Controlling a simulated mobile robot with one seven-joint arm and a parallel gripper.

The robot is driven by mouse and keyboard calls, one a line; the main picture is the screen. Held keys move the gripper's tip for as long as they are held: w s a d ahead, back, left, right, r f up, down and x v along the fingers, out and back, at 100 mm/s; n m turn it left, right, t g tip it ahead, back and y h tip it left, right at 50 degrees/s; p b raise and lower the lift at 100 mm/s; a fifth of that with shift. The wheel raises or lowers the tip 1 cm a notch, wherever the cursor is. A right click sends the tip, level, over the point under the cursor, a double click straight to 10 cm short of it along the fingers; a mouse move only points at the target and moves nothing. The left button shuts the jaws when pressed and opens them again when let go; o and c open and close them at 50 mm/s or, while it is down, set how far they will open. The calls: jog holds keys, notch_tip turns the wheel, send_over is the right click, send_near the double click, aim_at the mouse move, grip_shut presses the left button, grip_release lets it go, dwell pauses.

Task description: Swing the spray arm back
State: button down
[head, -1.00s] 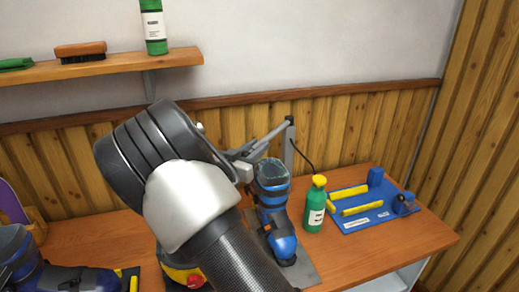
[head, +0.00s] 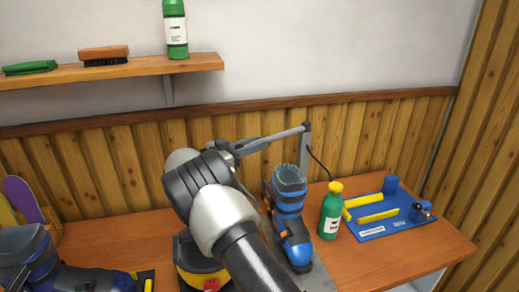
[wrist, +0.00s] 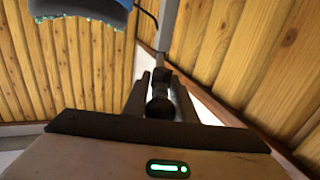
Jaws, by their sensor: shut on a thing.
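The grey spray arm (head: 272,138) reaches left from the top of an upright post (head: 305,152) at the back of the bench. It runs close to the wood panelling, behind the boot. My gripper (head: 236,148) is shut on its free end. The wrist view shows my gripper (wrist: 161,98) with a finger on each side of the dark, round spray arm (wrist: 160,104). A blue and black boot (head: 288,205) stands upright in front of the post, and its edge (wrist: 85,10) shows at the top left of the wrist view. My arm hides part of the bench.
A green bottle with a yellow cap (head: 331,212) stands right of the boot. A blue tray (head: 385,228) with yellow bars lies farther right. A yellow and black case (head: 200,275) and another boot (head: 40,265) are left. A shelf (head: 120,72) hangs above.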

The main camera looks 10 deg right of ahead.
jog(key=shift+w+a+m+g+h, duration=0.3)
jog(key=shift+w+g, duration=0.1)
jog(key=shift+w, duration=0.15)
jog(key=c, duration=1.5)
grip_release()
jog(key=shift+o, duration=0.2)
jog(key=b+v, duration=0.2)
jog(key=v, duration=1.5)
jog(key=shift+a, duration=0.2)
jog(key=shift+r, duration=0.1)
